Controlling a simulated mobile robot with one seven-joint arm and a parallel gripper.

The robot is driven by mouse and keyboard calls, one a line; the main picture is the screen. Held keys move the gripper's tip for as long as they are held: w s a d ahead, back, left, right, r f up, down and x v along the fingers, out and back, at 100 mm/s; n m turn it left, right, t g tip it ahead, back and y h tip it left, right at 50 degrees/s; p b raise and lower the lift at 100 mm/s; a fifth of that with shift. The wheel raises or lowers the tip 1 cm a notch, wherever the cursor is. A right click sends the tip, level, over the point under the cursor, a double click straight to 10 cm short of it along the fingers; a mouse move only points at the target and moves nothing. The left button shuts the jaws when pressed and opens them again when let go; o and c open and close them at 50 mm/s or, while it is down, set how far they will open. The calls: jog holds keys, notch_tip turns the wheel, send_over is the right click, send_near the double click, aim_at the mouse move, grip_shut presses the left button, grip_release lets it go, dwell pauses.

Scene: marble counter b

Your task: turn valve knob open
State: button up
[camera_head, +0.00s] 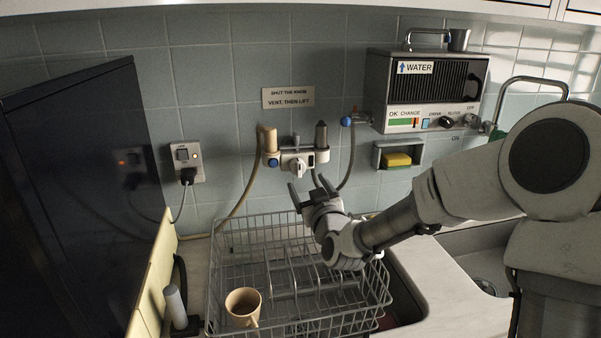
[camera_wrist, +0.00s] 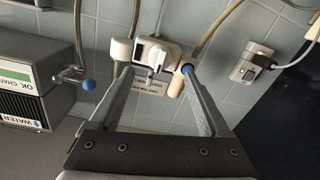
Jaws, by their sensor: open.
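A white valve unit (camera_head: 288,157) is fixed to the tiled wall, with a white knob (camera_head: 297,166) at its middle and a small blue cap (camera_head: 273,162) at its left. In the wrist view, which is turned over, the white knob (camera_wrist: 152,54) lies ahead between the fingers. My gripper (camera_head: 304,185) is open and empty, a little below and in front of the unit. In the wrist view its fingertips (camera_wrist: 159,70) stand apart to either side of the knob, and I see no contact. The right finger's tip overlaps the blue cap (camera_wrist: 187,69) in that picture.
A wire dish rack (camera_head: 230,268) with a tan mug (camera_head: 243,304) stands below my gripper. A water box (camera_head: 425,92) with a blue-handled tap (camera_head: 346,121) is at the right. A sign (camera_head: 288,97), hoses and a plugged socket (camera_head: 187,160) are on the wall. A dark panel (camera_head: 80,190) borders the left.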

aim_at(300, 172)
jog(key=x, duration=0.7)
jog(key=shift+w, duration=0.2)
grip_shut()
jog(key=shift+f, duration=0.1)
